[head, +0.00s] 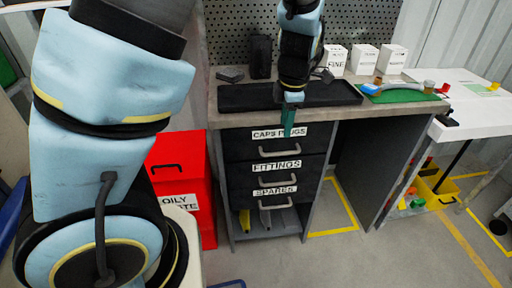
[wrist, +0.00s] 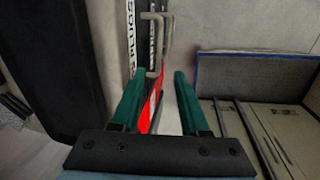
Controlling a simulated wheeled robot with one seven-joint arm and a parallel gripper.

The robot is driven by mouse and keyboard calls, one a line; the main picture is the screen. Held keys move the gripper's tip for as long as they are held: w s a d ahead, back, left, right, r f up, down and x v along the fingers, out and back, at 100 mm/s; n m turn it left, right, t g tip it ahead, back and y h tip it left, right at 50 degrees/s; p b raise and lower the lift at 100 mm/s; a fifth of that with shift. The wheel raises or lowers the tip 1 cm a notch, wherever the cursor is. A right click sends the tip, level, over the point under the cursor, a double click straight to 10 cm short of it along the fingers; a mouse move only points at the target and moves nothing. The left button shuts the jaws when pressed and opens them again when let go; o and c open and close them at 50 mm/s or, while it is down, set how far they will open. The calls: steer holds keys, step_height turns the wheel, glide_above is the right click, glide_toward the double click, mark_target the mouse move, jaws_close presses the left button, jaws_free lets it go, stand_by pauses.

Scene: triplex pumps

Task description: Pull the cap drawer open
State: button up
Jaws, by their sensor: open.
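The cap drawer (head: 240,147) is the top black drawer under the bench, labelled CAPS PLUGS. Its front looks flush with the drawers below. Its grey bar handle (head: 280,152) is under the label. My gripper (head: 289,132) points down in front of the label, just above the handle. In the wrist view the green fingers (wrist: 160,74) are apart with nothing clamped. A grey handle (wrist: 157,45) shows ahead, its lower end near the gap between the fingertips. I cannot tell whether it is between them. The fingers hide part of the label.
The FITTINGS drawer (head: 240,174) and SPARES drawer (head: 240,194) are below. A black tray (head: 340,94) lies on the bench above. A red bin (head: 199,165) stands left of the drawers. The floor in front (head: 330,260) is clear.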

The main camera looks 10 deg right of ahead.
mark_target(280, 154)
steer(key=f, duration=0.3)
steer(key=w+f, duration=0.1)
steer(key=f, duration=0.3)
steer(key=w+f, duration=0.1)
steer(key=f, duration=0.2)
steer(key=shift+w+f, duration=0.15)
steer(key=shift+f, duration=0.2)
steer(key=shift+c, duration=0.2)
jaws_close()
stand_by(1.0)
